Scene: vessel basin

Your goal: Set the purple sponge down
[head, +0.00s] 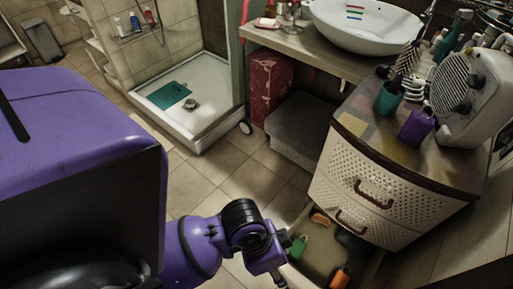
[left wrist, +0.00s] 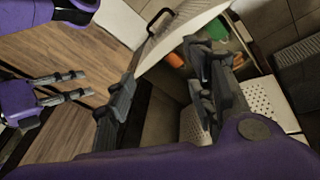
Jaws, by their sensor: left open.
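I cannot make out a purple sponge for certain in either view. A purple cup-like item (head: 416,128) stands on the drawer cabinet's top in the head view. My left gripper (head: 281,259) is low at the lower middle of the head view, beside the open lower drawer. In the left wrist view the fingers of my left gripper (left wrist: 163,95) are wide apart, with nothing seen between them. My right gripper (left wrist: 82,86) shows at the left of that view, its two fingers apart and empty.
The drawer cabinet (head: 385,200) has a teal cup (head: 388,99) and a white fan heater (head: 472,95) on top. The open drawer holds a green item (head: 297,247) and an orange item (head: 340,278). A grey box (head: 300,130) stands behind. Tiled floor (head: 235,180) is clear.

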